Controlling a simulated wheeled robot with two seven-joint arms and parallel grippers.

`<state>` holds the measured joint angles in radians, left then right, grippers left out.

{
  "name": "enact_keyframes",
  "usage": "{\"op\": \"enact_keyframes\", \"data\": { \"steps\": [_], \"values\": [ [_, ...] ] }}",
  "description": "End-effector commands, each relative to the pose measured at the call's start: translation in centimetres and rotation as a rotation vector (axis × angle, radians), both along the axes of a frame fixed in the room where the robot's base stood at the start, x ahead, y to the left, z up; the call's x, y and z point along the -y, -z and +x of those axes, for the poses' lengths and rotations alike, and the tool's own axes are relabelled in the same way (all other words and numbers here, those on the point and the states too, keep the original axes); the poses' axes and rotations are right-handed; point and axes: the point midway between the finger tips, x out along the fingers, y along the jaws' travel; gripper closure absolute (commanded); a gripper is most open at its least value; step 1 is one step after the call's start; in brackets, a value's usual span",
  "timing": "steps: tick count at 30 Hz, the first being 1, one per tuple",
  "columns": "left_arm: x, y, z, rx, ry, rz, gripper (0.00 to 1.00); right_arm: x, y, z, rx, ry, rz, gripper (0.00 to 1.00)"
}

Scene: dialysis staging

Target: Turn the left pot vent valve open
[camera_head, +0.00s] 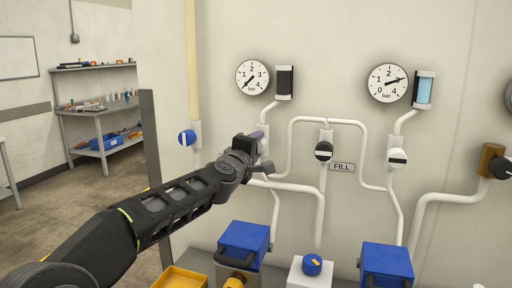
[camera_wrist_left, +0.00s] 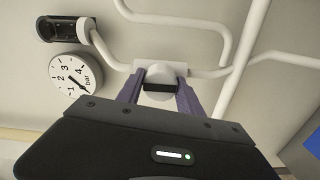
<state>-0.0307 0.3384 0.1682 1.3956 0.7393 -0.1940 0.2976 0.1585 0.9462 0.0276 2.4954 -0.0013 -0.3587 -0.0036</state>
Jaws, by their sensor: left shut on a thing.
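The left pot vent valve, a white round knob (camera_wrist_left: 158,76) with a black bar across it, sits on a white wall block below the left gauge. My left gripper (camera_head: 258,144) reaches it from the left in the head view and covers most of it there. In the left wrist view the two purple fingers of the left gripper (camera_wrist_left: 158,92) stand on either side of the knob, shut on it. The bar lies level across the wrist picture. A dark pot (camera_head: 284,82) sits above, beside the left gauge (camera_head: 252,77), whose needle points low left. My right gripper is not in view.
A black-and-white knob (camera_head: 324,151) by the FILL sign (camera_head: 342,167) and a white knob (camera_head: 397,158) are to the right. A blue knob (camera_head: 187,138) is to the left. White pipes surround the valve. Blue boxes (camera_head: 244,240) stand below.

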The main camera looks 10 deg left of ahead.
Motion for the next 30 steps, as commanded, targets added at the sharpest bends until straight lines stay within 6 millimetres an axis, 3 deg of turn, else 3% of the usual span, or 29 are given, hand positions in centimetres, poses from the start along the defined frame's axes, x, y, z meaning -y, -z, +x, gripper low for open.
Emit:
{"op": "enact_keyframes", "data": {
  "steps": [2, 3, 10, 20, 30],
  "values": [
    [0.0, 0.1, 0.0, -0.001, -0.001, -0.003, 0.97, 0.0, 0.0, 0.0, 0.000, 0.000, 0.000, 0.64],
    [0.0, 0.1, 0.0, -0.001, -0.001, -0.003, 0.54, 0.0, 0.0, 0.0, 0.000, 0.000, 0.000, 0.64],
    [0.0, 0.0, 0.0, -0.001, 0.000, -0.001, 0.35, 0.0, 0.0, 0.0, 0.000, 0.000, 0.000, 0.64],
    [0.0, 0.0, -0.3, 0.000, 0.000, 0.001, 0.35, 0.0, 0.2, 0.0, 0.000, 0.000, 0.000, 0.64],
    [-0.4, 0.1, -4.9, 0.001, 0.000, 0.001, 0.35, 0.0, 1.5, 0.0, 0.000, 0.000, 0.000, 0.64]
  ]
}}
